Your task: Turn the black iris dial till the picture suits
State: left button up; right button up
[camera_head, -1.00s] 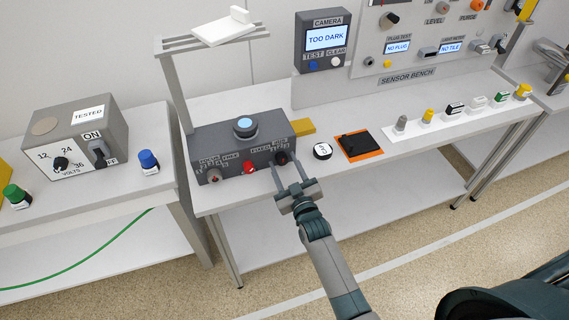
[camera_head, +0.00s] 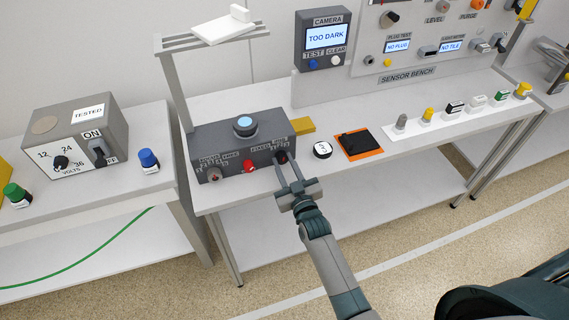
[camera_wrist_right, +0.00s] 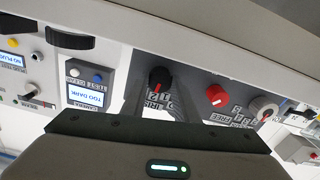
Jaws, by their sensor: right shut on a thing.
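The black iris dial (camera_head: 282,157) is on the right of the front face of the dark grey camera box (camera_head: 218,143). It also shows in the right wrist view (camera_wrist_right: 159,77), with a red pointer mark. My right gripper (camera_head: 287,162) reaches the box front from below, its two fingers on either side of the dial and shut on it. The camera display (camera_head: 327,38) reads "TOO DARK"; it also shows in the right wrist view (camera_wrist_right: 88,97). My left gripper is not in view.
A red knob (camera_head: 249,166) and a grey dial (camera_head: 214,174) share the box front. A round white piece (camera_head: 322,150) and an orange-edged black pad (camera_head: 358,144) lie to the right. A post and overhead shelf (camera_head: 213,38) stand over the box.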

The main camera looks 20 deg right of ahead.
jog(key=shift+m, duration=2.4)
jog(key=o, duration=1.1)
jog(key=shift+c, duration=0.2)
jog(key=shift+s, duration=0.15)
jog(key=shift+s+f, duration=0.1)
jog(key=shift+s, duration=0.5)
jog(key=s+b, duration=0.4)
jog(key=s, duration=1.2)
jog(key=shift+d+b, duration=0.3)
jog(key=shift+b, duration=0.1)
